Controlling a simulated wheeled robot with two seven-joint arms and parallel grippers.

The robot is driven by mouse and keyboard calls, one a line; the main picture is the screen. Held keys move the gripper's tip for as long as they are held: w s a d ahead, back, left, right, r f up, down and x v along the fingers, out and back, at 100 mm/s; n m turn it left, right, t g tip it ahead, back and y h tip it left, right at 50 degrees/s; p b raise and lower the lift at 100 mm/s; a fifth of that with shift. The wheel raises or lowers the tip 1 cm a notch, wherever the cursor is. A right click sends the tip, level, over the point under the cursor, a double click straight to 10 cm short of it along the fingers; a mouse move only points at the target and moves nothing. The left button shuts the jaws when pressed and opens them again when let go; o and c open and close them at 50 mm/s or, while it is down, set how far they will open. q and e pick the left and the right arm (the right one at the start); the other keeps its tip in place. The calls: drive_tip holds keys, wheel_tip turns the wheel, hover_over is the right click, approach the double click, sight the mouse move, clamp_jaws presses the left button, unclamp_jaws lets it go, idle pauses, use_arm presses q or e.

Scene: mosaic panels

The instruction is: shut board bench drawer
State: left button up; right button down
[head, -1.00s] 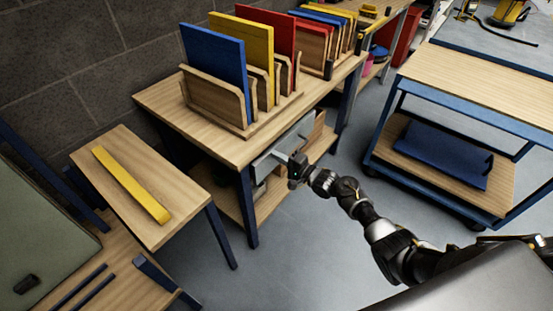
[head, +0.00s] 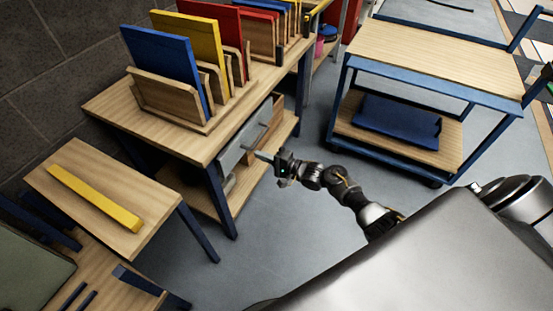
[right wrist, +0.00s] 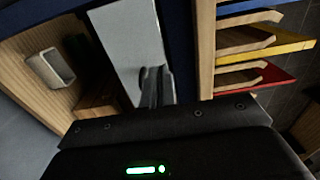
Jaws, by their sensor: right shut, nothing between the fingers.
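The board bench (head: 118,112) is a wooden table with blue legs and upright coloured boards in racks on top. Its drawer (head: 232,155) has a grey front and sits under the bench's front edge. Wood shows beside the front, but how far the drawer stands out is hard to tell. My right gripper (head: 261,156) is shut and empty, close to the drawer front. In the right wrist view its fingers (right wrist: 156,87) are at the edge of the pale panel (right wrist: 122,38). Contact cannot be made out. My left gripper is not in view.
A side table with a yellow bar (head: 95,197) stands left of the bench. A blue-framed trolley (head: 420,58) with a blue item on its lower shelf stands at the right. Grey floor is clear between the bench and trolley.

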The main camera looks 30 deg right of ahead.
drive_tip(key=v, duration=0.4)
drive_tip(key=shift+s+d, duration=0.2)
drive_tip(key=shift+d, duration=0.2)
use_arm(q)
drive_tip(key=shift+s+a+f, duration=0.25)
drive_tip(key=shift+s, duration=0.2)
use_arm(e)
drive_tip(key=c, duration=2.1)
unclamp_jaws()
drive_tip(key=shift+s+d, duration=0.2)
drive_tip(key=shift+s, duration=0.15)
